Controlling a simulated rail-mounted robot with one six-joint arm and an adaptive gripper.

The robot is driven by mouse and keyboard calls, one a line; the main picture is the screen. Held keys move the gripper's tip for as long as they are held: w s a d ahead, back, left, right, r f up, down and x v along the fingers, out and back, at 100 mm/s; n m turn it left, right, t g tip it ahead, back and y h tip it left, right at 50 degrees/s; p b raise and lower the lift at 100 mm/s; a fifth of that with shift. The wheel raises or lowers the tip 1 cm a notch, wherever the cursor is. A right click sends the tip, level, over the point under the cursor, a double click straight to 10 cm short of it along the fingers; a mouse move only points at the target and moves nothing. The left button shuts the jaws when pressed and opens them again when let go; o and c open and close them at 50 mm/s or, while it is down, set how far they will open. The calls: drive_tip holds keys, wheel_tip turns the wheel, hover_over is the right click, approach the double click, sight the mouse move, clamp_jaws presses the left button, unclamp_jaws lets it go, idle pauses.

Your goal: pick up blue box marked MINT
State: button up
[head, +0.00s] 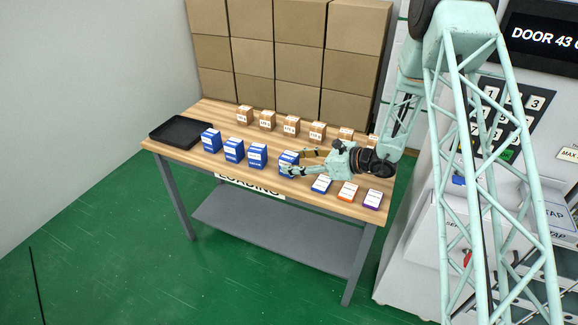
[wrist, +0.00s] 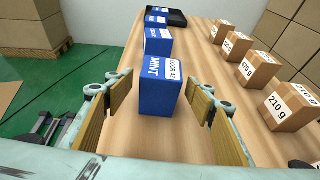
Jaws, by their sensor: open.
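In the head view the same blue box (head: 288,158) is the rightmost of the standing blue boxes, partly hidden by my gripper. My gripper (wrist: 163,100) is open, with one wood-coloured finger pad on each side of the near part of the box. Gaps show between both pads and the box. In the head view my gripper (head: 300,163) reaches in from the right, low over the table.
Other blue boxes (head: 257,155) stand in a row to the left, towards a black tray (head: 178,131). Brown weight-marked boxes (head: 291,125) line the table's back. Three flat, coloured boxes (head: 347,191) are at the right front. Large cartons (head: 299,59) are stacked behind.

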sight(287, 155)
drive_tip(key=shift+x, duration=1.4)
drive_tip(key=shift+c, duration=0.2)
drive_tip(key=c, duration=0.9)
drive_tip(key=shift+c, duration=0.2)
drive_tip(key=shift+r+p, duration=0.3)
drive_tip(key=shift+r, duration=1.35)
drive_tip(key=shift+s+d+r, duration=0.1)
drive_tip(key=shift+s+r, duration=0.05)
drive_tip(key=shift+s, duration=0.05)
drive_tip(key=s+d, duration=0.2)
drive_tip(key=s, duration=0.5)
drive_tip(key=s+d+r+p, duration=0.1)
drive_tip(key=s+d, duration=0.2)
drive_tip(key=s, duration=0.4)
drive_tip(key=shift+s+r, duration=0.15)
drive_tip(key=shift+s, duration=0.2)
